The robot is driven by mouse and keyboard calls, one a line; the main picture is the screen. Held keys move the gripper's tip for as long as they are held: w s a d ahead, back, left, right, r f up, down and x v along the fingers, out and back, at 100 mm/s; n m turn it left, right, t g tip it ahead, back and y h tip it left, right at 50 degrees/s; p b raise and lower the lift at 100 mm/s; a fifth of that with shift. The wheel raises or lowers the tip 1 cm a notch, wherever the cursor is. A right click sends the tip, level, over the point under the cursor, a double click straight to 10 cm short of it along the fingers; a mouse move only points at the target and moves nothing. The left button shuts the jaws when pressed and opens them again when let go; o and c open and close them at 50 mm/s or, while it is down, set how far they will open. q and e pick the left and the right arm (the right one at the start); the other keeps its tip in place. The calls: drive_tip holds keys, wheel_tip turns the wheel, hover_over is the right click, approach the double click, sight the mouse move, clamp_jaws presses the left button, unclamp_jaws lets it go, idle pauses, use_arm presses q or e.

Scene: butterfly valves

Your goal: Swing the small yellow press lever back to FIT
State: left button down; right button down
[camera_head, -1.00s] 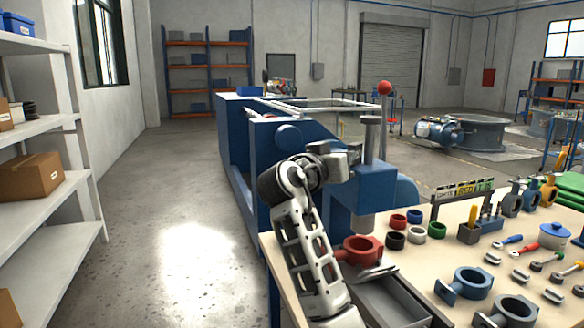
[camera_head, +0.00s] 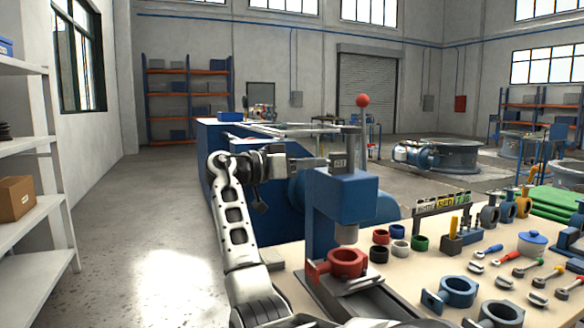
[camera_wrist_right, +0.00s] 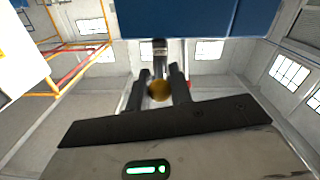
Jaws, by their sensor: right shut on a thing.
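The blue press (camera_head: 345,196) stands on the workbench, with a tall post topped by a red ball (camera_head: 362,100). A red valve body (camera_head: 346,262) sits under its ram. My right gripper (camera_head: 322,163) is at the upper left side of the press head. The right wrist view shows its two dark fingers (camera_wrist_right: 162,92) closed around a small yellow knob (camera_wrist_right: 159,91), the end of the press lever. The lever does not show in the head view, and any FIT mark cannot be read. My left gripper is not in view.
Coloured rings (camera_head: 398,249) lie right of the press on the bench (camera_head: 405,290). Blue valve bodies (camera_head: 458,291), tools and a sign rack (camera_head: 441,203) are further right. A blue machine (camera_head: 215,160) stands behind my arm. The floor at left is clear.

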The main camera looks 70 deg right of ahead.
drive_tip(key=shift+s+r, duration=0.1)
drive_tip(key=shift+r, duration=0.05)
drive_tip(key=shift+d, duration=0.1)
drive_tip(key=c, duration=1.3)
unclamp_jaws()
drive_tip(key=shift+s, duration=0.1)
drive_tip(key=shift+w, duration=0.2)
drive_tip(key=shift+w+a, duration=0.2)
drive_tip(key=shift+a, duration=0.1)
drive_tip(key=b+v, duration=0.1)
drive_tip(key=v, duration=1.4)
